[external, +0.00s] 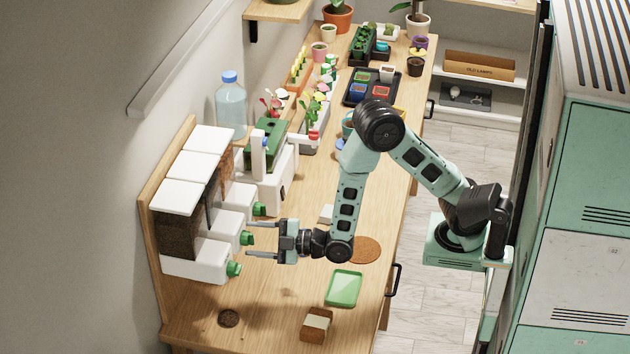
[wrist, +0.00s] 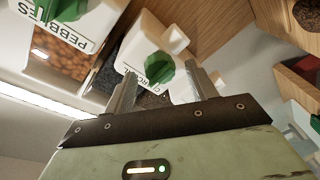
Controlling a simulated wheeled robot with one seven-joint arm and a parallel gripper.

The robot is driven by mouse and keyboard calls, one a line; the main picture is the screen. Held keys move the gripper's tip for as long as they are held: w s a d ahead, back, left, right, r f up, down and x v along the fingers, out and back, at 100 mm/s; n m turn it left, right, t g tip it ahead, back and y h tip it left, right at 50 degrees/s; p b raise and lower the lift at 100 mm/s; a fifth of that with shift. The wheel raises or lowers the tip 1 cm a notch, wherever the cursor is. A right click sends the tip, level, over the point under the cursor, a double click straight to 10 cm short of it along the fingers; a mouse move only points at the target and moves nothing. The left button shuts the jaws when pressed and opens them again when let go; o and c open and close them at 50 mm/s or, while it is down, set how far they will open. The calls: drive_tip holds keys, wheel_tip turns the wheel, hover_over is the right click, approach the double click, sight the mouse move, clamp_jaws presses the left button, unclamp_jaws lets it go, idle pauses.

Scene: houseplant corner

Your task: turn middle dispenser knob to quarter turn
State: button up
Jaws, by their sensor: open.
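A wall-side dispenser has three white units, each with a green knob. The middle knob (external: 247,238) sits on the middle unit (external: 217,230). It also shows in the wrist view (wrist: 158,66) above a partly hidden label. My gripper (external: 249,240) points left at it, with one finger on each side of the knob and clear gaps. In the wrist view my gripper (wrist: 160,74) is open and empty, its fingertips on either side of the knob. I cannot tell how far the fingertips overlap the knob in depth.
The other green knobs, far (external: 259,209) and near (external: 234,269), sit close on either side. A water bottle (external: 230,103) stands behind. The bench front is mostly clear.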

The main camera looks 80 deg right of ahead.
drive_tip(key=shift+w, duration=0.2)
drive_tip(key=c, duration=1)
drive_tip(key=shift+f+b, duration=0.1)
drive_tip(key=shift+b, duration=0.3)
drive_tip(key=m+h+b, duration=0.1)
drive_tip(key=m+b, duration=0.5)
drive_tip(key=b, duration=0.1)
drive_tip(key=m+t+b, duration=0.1)
drive_tip(key=m+b, duration=0.5)
drive_tip(key=b, duration=0.1)
drive_tip(key=m+h+b, duration=0.1)
drive_tip(key=m+b, duration=0.6)
drive_tip(key=shift+a+f+t+h+b, duration=0.1)
drive_tip(key=shift+f+t+h+b, duration=0.05)
drive_tip(key=shift+t+h+b, duration=0.15)
drive_tip(key=shift+m, duration=0.3)
